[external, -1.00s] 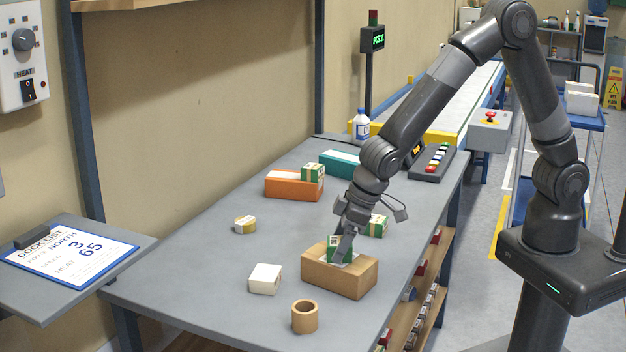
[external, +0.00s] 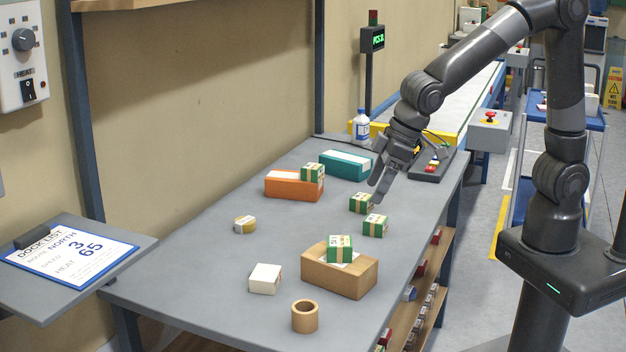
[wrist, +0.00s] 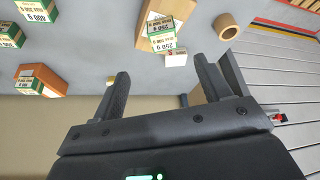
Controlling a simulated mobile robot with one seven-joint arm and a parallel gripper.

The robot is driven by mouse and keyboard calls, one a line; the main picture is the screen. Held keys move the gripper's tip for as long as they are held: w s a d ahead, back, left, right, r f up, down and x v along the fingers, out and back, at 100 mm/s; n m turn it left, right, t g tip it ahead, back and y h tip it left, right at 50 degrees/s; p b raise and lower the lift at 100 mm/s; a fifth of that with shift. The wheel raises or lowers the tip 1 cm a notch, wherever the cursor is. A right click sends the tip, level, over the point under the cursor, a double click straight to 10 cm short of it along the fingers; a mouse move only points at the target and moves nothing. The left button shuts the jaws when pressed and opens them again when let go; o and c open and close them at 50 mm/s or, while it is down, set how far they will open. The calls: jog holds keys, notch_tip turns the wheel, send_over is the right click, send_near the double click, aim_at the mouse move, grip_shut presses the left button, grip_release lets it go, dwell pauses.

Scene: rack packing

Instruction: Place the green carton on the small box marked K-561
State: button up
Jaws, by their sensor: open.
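A green-and-white carton (external: 340,249) sits on top of the tan cardboard box (external: 350,281), over its pale label; it also shows in the wrist view (wrist: 162,38). Another green carton (external: 313,172) sits on the orange box (external: 292,187). Two more green cartons, a rear one (external: 361,203) and a front one (external: 375,225), stand on the table. A teal box (external: 345,165) lies behind. I cannot read K-561 on any box. My gripper (external: 380,188) is open and empty, above the table near the rear loose carton, clear of the carton on the tan box.
A small white box (external: 264,279), a brown ring (external: 305,317) and a yellow-and-white roll (external: 245,225) are on the table (external: 200,285). The table's left middle is largely clear.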

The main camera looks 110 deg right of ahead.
jog(key=s+a+r+n, duration=0.1)
jog(key=s+r, duration=0.1)
jog(key=s, duration=0.6)
jog(key=s+a+r+n+t+y, duration=0.1)
jog(key=s+a+r, duration=0.1)
jog(key=s, duration=0.7)
jog(key=s+a+r+n, duration=0.2)
jog(key=s+r, duration=0.2)
jog(key=s, duration=0.4)
jog(key=shift+s+y, duration=0.15)
jog(key=shift+y, duration=0.25)
jog(key=shift+a, duration=0.1)
